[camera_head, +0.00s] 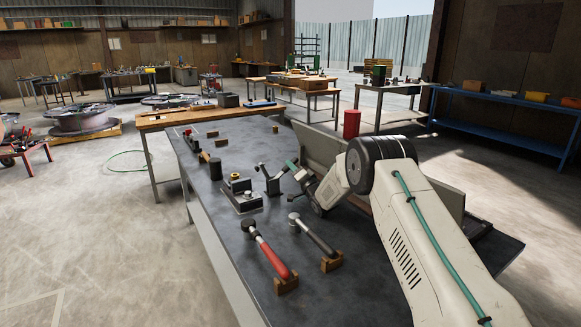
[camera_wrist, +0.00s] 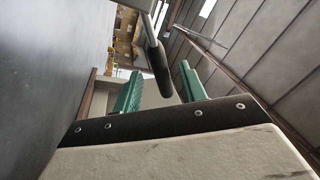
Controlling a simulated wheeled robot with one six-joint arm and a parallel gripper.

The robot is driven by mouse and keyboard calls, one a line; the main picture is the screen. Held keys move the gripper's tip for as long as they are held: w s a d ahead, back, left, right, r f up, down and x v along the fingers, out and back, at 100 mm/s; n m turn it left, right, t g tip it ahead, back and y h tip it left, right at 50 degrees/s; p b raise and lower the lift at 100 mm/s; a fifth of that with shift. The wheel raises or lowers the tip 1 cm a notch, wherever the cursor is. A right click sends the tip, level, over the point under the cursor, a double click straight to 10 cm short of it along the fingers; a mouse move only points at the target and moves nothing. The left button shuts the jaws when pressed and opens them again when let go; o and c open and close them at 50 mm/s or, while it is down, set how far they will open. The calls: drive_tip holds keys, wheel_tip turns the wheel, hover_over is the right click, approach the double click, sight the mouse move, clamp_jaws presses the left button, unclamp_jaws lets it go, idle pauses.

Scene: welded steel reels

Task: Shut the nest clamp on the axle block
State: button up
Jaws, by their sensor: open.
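A grey metal fixture (camera_head: 241,198), which looks like the nest with the axle block, sits on the dark bench. Just right of it stands a dark forked piece (camera_head: 272,182), which looks like the clamp with its arms raised. My gripper (camera_head: 299,167) has green fingers and is beside the forked piece, on its right. In the wrist view my gripper (camera_wrist: 160,70) is open, and a metal rod with a black grip (camera_wrist: 157,60) shows between its fingertips. It looks like the clamp's handle. I cannot tell whether the fingers touch it.
A red-handled tool (camera_head: 268,254) and a black-handled tool (camera_head: 317,236) lean on brown blocks at the near part of the bench (camera_head: 225,238). Small blocks and posts stand at its far left. A red bin (camera_head: 351,124) stands on the floor behind.

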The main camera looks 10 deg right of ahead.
drive_tip(key=shift+x, duration=1.35)
clamp_jaws()
drive_tip(key=shift+d, duration=0.1)
